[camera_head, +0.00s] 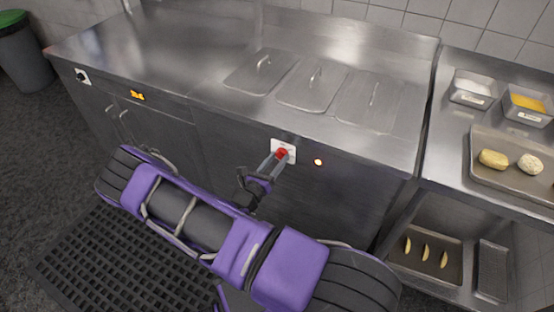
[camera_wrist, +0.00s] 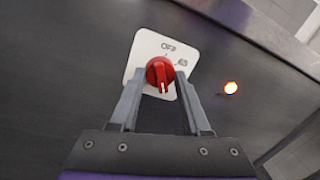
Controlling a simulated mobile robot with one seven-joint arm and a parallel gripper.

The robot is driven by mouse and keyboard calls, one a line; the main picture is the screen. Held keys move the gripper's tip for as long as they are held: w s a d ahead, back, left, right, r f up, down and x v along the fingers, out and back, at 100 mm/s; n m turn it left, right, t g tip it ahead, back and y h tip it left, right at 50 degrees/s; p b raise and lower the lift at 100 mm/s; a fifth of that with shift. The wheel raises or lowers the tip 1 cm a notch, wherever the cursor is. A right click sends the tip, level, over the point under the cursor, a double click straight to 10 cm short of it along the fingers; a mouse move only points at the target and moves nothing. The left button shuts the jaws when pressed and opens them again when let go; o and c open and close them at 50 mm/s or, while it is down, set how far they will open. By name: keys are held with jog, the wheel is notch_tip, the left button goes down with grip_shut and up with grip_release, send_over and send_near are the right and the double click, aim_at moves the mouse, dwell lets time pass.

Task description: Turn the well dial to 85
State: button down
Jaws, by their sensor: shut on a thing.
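The well dial (camera_wrist: 160,70) is a red round knob with a pale pointer mark, on a white plate (camera_wrist: 142,46) on the counter's steel front. The plate reads OFF at the top and what looks like 65 at the right; the rest is hidden behind the knob and fingers. The pale mark on the knob points down in the wrist view. My gripper (camera_wrist: 161,90) is shut on the dial, one finger at each side. In the head view, my gripper (camera_head: 272,163) reaches the dial (camera_head: 282,154) from the lower left.
A lit orange lamp (camera_head: 318,162) sits just right of the plate. Lidded wells (camera_head: 313,88) are set in the counter top above. A digital display (camera_head: 137,95) and another dial (camera_head: 82,76) are on the front at left. A tray with potatoes (camera_head: 510,150) stands at right.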

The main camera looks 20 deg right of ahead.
dwell(0.4)
jog(key=shift+c, duration=1.8)
grip_release()
jog(key=shift+a, duration=0.15)
jog(key=v, duration=1.7)
jog(key=shift+s+b, duration=0.15)
jog(key=shift+b, duration=0.2)
jog(key=shift+f, duration=0.1)
